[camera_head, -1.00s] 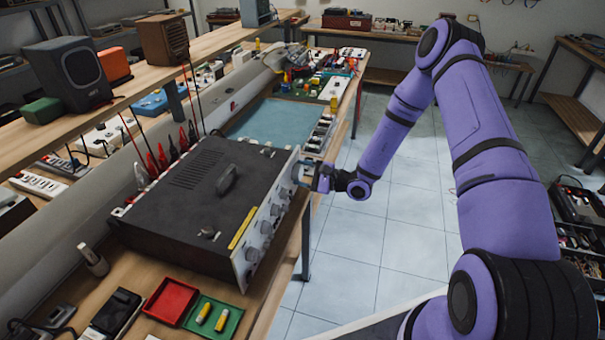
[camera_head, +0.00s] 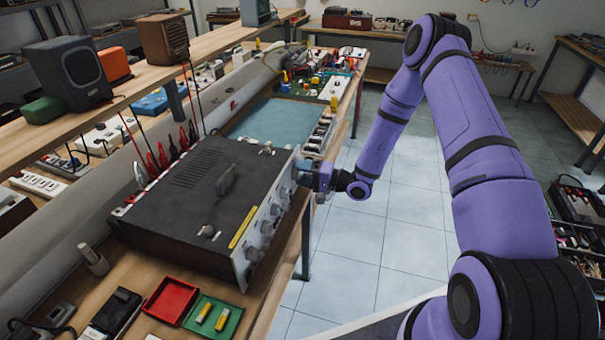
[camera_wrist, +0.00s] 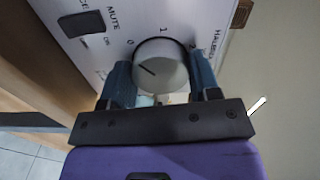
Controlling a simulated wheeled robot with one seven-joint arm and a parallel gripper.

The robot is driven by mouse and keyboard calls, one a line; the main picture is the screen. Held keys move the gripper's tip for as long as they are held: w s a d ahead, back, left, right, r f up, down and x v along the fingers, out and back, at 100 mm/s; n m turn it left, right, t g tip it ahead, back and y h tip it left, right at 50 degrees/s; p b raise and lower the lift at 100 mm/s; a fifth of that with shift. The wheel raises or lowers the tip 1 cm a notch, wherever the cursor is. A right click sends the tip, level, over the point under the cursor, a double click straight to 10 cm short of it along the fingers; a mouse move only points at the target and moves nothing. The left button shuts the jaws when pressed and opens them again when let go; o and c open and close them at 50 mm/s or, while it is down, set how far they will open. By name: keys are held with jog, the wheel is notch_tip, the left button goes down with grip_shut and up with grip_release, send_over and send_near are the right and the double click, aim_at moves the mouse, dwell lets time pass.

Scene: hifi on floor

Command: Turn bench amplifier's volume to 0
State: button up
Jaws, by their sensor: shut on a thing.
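The bench amplifier (camera_head: 190,200) is a dark box with a pale front panel, sitting on the workbench. In the wrist view its panel (camera_wrist: 95,50) shows "0", "1" and "MUTE" lettering. A round pale knob (camera_wrist: 162,62) with a dark pointer line lies between my gripper's (camera_wrist: 161,75) two blue fingers, which are shut on it. The pointer line is on the knob's left side, roughly toward the 0 side; exact alignment cannot be told. In the head view my gripper (camera_head: 308,175) is at the panel's far end, and the gripped knob is hidden.
Several other knobs (camera_head: 267,227) line the amplifier's front. A red tray (camera_head: 170,300) and a green tray (camera_head: 225,325) lie on the bench to the near side. A blue mat (camera_head: 265,120) lies beyond the amplifier. Tiled floor (camera_head: 400,210) is open to the right.

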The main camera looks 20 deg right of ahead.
jog(key=shift+f+n, duration=0.1)
jog(key=shift+n, duration=0.5)
jog(key=o, duration=0.9)
jog(key=v, duration=1.1)
